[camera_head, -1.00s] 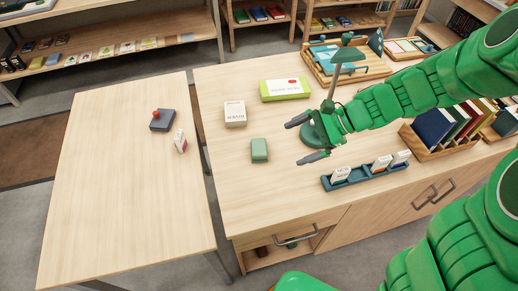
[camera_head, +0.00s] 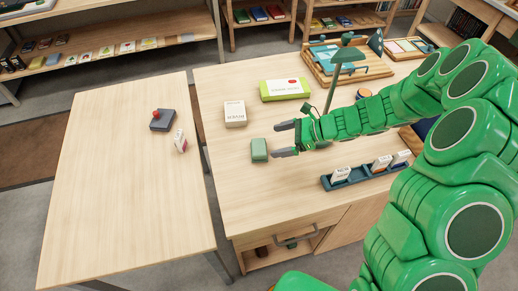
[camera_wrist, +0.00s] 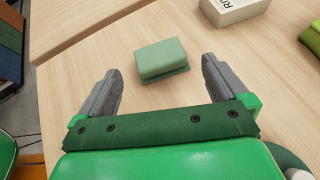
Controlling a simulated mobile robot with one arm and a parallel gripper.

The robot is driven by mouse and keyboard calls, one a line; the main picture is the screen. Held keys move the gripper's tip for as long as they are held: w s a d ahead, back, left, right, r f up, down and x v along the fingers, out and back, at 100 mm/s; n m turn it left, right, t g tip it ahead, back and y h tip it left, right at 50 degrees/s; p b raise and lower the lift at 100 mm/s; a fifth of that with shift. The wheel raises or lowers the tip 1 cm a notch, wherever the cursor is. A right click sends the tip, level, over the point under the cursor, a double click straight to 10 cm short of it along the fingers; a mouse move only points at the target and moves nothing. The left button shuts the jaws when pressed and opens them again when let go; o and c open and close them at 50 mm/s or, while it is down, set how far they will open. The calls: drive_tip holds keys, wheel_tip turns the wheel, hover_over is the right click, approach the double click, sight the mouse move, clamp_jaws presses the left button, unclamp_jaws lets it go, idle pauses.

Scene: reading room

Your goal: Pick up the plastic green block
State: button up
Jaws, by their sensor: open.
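The green block (camera_head: 259,149) lies on the right-hand wooden table (camera_head: 225,185), near its left edge. In the wrist view the green block (camera_wrist: 162,60) sits ahead of the fingertips, roughly centred between them, with a darker green lower layer. My gripper (camera_head: 280,139) is open and empty, just to the right of the block in the head view. Its two grey fingers also show in the wrist view (camera_wrist: 160,66), apart from the block on either side. Nothing hides the block.
A white box (camera_head: 235,113) and a lime-green box (camera_head: 285,89) lie behind the block. A desk lamp (camera_head: 345,62) stands behind my arm. A blue tray of cards (camera_head: 352,180) lies to the front right. The left table (camera_head: 120,200) is mostly clear.

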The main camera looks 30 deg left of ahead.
sight(259, 146)
drive_tip(key=shift+f+x, duration=0.25)
drive_tip(key=shift+x, duration=3.1)
drive_tip(key=shift+s+d, duration=0.1)
drive_tip(key=shift+d, duration=0.1)
drive_tip(key=shift+c, duration=0.5)
drive_tip(key=c, duration=0.7)
drive_tip(key=shift+r, duration=0.1)
